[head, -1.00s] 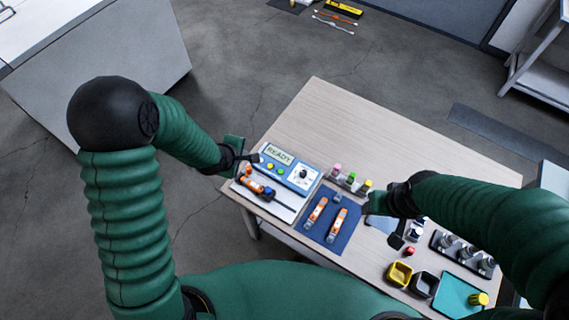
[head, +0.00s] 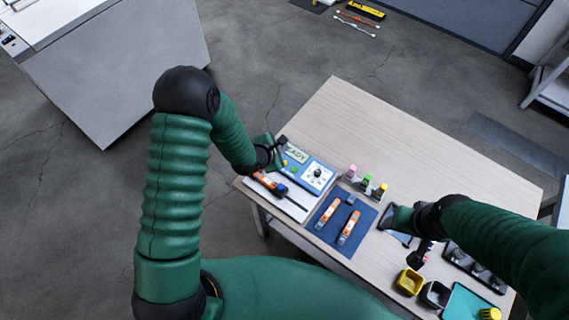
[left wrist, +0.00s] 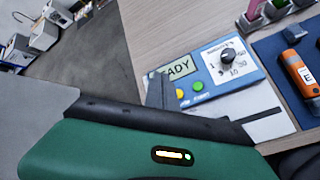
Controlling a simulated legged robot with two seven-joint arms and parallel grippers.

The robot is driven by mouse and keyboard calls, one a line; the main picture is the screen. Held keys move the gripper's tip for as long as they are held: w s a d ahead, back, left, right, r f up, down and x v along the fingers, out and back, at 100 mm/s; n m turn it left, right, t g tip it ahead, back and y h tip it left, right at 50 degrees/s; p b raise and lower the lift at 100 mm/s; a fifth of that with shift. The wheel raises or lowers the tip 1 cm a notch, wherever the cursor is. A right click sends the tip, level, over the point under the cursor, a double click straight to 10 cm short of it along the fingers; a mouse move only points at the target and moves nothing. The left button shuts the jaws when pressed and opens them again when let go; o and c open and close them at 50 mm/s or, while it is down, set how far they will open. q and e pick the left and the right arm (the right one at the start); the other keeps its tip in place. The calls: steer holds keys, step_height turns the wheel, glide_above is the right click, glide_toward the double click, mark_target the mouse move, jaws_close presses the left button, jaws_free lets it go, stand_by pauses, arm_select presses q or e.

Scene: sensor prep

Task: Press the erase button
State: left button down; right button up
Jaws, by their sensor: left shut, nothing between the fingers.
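The blue and white device (head: 312,176) lies at the table's left end, with a display reading READY, partly covered in both views, and a black knob (left wrist: 228,55). A yellow button (left wrist: 180,93) and a green button (left wrist: 198,86) sit below the display in the left wrist view; their small labels are unreadable, so I cannot tell which is erase. My left gripper (head: 281,148) is shut and empty over the device's left side, hiding part of the display. I cannot tell whether it touches the device. My right gripper (head: 424,250) is over the table's right part, its jaws unclear.
An orange and black tool (head: 266,182) lies on a white board in front of the device. A blue mat (head: 332,239) with orange-white pens is to the right. Small coloured-cap bottles stand behind it. Yellow (head: 409,281) and black bins stand front right. The table's back is clear.

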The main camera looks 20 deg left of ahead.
arm_select(q)
steer(key=b, duration=0.5)
glide_above(288, 158)
steer(key=s, duration=0.4)
steer(key=f, duration=0.4)
steer(key=a+f, duration=0.1)
steer(key=f, duration=0.1)
steer(key=shift+w+f, duration=0.25)
steer(key=shift+f, duration=0.3)
steer(key=shift+f, duration=0.35)
steer(key=shift+f+b, duration=0.35)
steer(key=shift+b, duration=0.05)
stand_by(0.9)
steer(key=shift+r+p, duration=0.75)
steer(key=shift+r, duration=0.05)
